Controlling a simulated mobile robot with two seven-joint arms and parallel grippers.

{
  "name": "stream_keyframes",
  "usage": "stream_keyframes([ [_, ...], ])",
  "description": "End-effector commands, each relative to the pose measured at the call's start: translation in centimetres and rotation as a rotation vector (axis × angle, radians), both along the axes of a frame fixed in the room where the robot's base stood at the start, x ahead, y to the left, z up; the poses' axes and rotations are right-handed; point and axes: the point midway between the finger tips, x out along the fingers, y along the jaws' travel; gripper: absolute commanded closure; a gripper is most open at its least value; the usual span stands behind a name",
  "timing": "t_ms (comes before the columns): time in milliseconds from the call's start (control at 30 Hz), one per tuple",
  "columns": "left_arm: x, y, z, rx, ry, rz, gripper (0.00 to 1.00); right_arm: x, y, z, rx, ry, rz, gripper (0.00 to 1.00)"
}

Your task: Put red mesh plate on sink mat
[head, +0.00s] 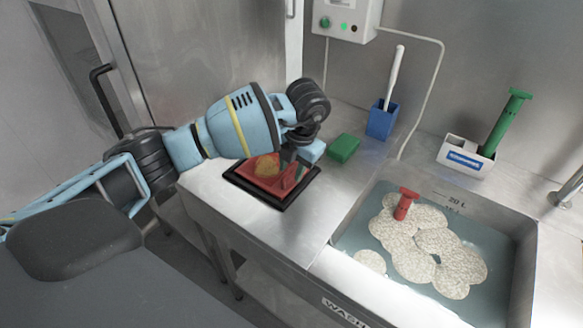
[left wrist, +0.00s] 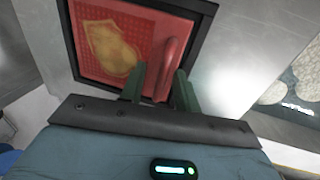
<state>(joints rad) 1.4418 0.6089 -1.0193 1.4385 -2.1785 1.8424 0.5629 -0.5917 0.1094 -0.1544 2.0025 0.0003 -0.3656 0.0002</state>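The red mesh plate (left wrist: 104,22) has a raised red handle (left wrist: 170,60) and a yellowish-brown patch on its face. It lies in a black square frame (head: 247,187) on the steel counter. My left gripper (head: 295,172) is over the plate's handle side. In the left wrist view, its two green fingers (left wrist: 160,88) are apart, one on each side of the handle's near end, with a small gap visible. The sink mat (head: 402,240), pale speckled rounded pads, lies in the sink at right. My right gripper is not in view.
A red-handled tool (head: 404,203) stands on the mat in the sink (head: 527,262). A green block (head: 343,148), a blue holder (head: 381,122) with a white-handled tool, and a white holder (head: 462,158) with a green tool stand behind. Bare counter lies between frame and sink.

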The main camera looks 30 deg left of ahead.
Motion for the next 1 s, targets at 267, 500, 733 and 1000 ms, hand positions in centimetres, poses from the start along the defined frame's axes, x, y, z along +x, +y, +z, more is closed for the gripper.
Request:
stream_keyframes([
  [267, 0.1, -1.0, 5.1, -0.002, -0.008, -0.002, 0.68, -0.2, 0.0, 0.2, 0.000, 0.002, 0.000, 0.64],
  [500, -0.1, -1.8, 9.3, 0.000, -0.005, -0.001, 0.68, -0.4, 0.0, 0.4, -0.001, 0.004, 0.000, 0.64],
  [733, -0.1, -2.1, 11.1, 0.000, -0.003, -0.002, 0.68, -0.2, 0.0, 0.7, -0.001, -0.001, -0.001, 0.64],
  [1000, -0.2, -2.2, 11.1, 0.000, -0.001, 0.000, 0.68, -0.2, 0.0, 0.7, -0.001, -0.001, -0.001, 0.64],
])
